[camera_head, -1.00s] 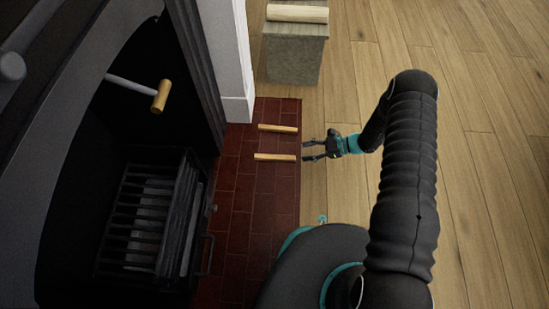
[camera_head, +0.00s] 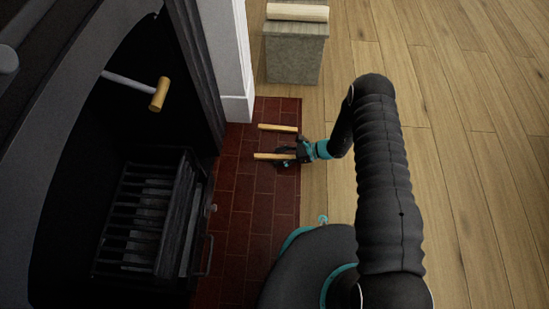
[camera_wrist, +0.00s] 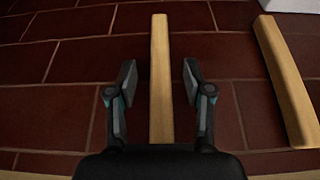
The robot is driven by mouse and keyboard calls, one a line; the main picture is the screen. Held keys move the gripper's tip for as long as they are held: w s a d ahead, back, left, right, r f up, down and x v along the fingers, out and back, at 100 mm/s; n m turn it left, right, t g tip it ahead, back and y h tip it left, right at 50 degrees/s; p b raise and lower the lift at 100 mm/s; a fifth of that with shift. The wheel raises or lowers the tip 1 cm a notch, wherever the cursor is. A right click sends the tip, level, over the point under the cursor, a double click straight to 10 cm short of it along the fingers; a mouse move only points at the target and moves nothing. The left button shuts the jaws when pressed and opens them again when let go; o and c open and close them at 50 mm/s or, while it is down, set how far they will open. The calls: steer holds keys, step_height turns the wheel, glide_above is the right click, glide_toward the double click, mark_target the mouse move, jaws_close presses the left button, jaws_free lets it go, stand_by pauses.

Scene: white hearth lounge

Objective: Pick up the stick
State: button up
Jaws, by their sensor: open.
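Two light wooden sticks lie on the red brick hearth. The lower stick (camera_head: 263,156) has my open gripper (camera_head: 281,157) over its right end. In the wrist view this stick (camera_wrist: 160,60) runs lengthwise between the two fingers of my gripper (camera_wrist: 159,82), with a gap on each side. Its near end is hidden by the gripper body. The other stick (camera_head: 278,127) lies above it in the head view, and at the right of the wrist view (camera_wrist: 286,80), outside the fingers.
A fireplace with a black grate (camera_head: 145,220) is at the left, and a wood-ended handle (camera_head: 160,95) juts out above it. A grey block (camera_head: 294,55) carries a pale wooden piece (camera_head: 297,13) at the top. The wooden floor (camera_head: 470,150) at the right is clear.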

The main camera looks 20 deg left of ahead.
jaws_close()
stand_by(0.3)
